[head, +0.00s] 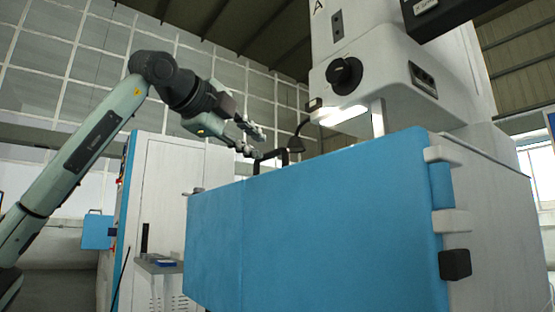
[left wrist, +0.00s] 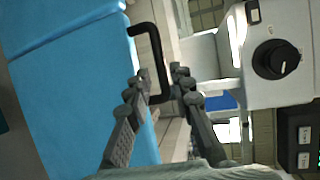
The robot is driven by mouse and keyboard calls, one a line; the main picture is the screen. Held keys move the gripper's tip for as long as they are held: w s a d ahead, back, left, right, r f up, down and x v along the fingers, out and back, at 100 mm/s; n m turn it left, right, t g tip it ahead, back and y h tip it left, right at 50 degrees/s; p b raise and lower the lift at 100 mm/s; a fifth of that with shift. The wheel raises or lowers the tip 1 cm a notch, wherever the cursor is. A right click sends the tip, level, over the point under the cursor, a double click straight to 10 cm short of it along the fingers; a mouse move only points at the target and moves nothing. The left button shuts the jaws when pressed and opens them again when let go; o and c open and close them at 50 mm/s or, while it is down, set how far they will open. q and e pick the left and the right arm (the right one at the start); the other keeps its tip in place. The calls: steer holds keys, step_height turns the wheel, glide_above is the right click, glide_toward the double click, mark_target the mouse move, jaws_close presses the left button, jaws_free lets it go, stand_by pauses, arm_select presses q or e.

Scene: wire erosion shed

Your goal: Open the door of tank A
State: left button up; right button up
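Tank A is the machine with a big blue door (head: 320,235); the letter A (head: 318,6) is on the white column above it. The door's blue face fills the left of the left wrist view (left wrist: 75,85), and it looks shut. A black bar handle (head: 283,156) stands at the door's top edge; it also shows in the left wrist view (left wrist: 155,50). My left gripper (head: 259,143) is open, close to the handle. In the left wrist view, its fingers (left wrist: 158,78) are apart with the handle's lower part between them; contact cannot be told. My right gripper is not in view.
The white machine head with a black knob (head: 344,76) overhangs the tank, with a lamp (head: 297,142) below it. White hinge blocks (head: 452,221) and a black block (head: 455,265) sit at the door's right edge. A white cabinet (head: 165,200) stands behind, left.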

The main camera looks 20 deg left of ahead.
mark_target(269, 154)
arm_select(q)
steer(key=x, duration=0.6)
steer(key=shift+w+d+f, duration=0.1)
steer(key=shift+w, duration=0.15)
jaws_close()
